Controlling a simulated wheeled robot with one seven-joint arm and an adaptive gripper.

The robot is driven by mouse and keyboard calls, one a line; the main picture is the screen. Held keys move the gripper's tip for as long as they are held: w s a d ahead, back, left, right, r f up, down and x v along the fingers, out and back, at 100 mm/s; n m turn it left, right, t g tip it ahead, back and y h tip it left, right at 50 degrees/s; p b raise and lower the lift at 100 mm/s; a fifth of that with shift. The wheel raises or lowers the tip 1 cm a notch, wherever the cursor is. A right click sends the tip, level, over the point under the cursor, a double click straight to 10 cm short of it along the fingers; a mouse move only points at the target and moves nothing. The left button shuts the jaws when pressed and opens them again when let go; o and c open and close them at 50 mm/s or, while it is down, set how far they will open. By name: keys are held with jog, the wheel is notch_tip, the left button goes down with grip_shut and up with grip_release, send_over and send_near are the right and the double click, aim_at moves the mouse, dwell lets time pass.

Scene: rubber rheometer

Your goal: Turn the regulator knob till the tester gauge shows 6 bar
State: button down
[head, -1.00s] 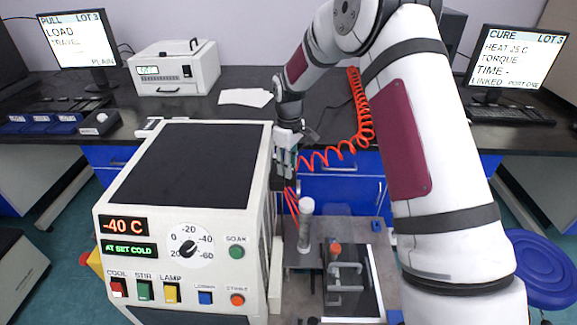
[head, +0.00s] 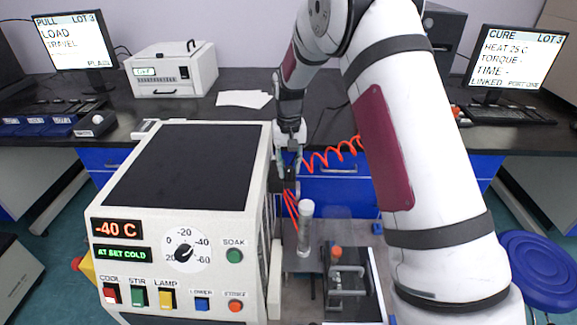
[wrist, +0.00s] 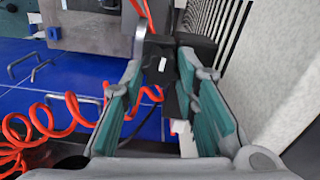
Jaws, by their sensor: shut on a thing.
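My gripper (head: 290,167) reaches down behind the right rear side of the white cold tester cabinet in the head view. In the wrist view my gripper (wrist: 163,58) has its teal-padded fingers closing in toward a small black part with a white mark, which looks like the regulator knob (wrist: 159,64). The fingertips are shut on it. A dark body, apparently the regulator, continues beside and below it. In the head view the knob is hidden by the gripper. I cannot make out the tester gauge face or its reading in either view.
The white cabinet (head: 185,220) with its dial and buttons stands close left of the gripper. A red coiled hose (head: 335,155) hangs to the right. A clear upright tube (head: 305,228) and a metal clamp fixture (head: 347,285) stand in front. Blue drawers (wrist: 75,85) lie behind.

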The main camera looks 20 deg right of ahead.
aim_at(289, 168)
jog(key=shift+m, duration=0.7)
jog(key=c, duration=1.2)
grip_release()
jog(key=shift+c, duration=0.2)
notch_tip(289, 168, up, 12)
